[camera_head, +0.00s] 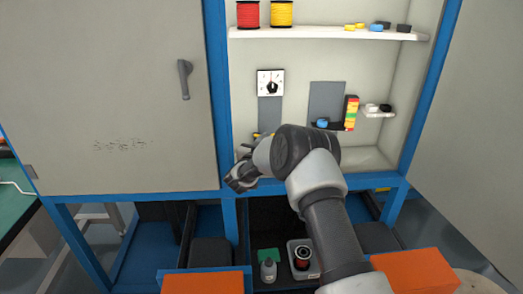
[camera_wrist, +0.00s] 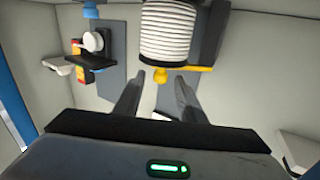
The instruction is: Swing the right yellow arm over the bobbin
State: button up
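The bobbin (camera_wrist: 167,32), wound with white cable, is at the top middle of the wrist view. A yellow arm (camera_wrist: 200,68) sticks out to the right along its lower edge, and a yellow knob (camera_wrist: 160,75) shows just below the bobbin. I cannot tell which yellow part the task calls right. My gripper (camera_wrist: 157,78) is open, its two dark fingers apart and pointing toward the knob, with nothing clearly held. In the head view, my gripper (camera_head: 238,182) is at the lower left of the cabinet opening, and my arm hides most of the bobbin area.
A dial panel (camera_head: 271,84) stands on the back wall above my gripper. An upper shelf (camera_head: 328,34) holds red and yellow spools. The blue cabinet post (camera_head: 218,90) is close on the left.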

jog(key=p+v, duration=0.1)
jog(key=v, duration=1.5)
jog(key=shift+s, duration=0.2)
jog(key=shift+a, duration=0.1)
jog(key=shift+c, duration=0.2)
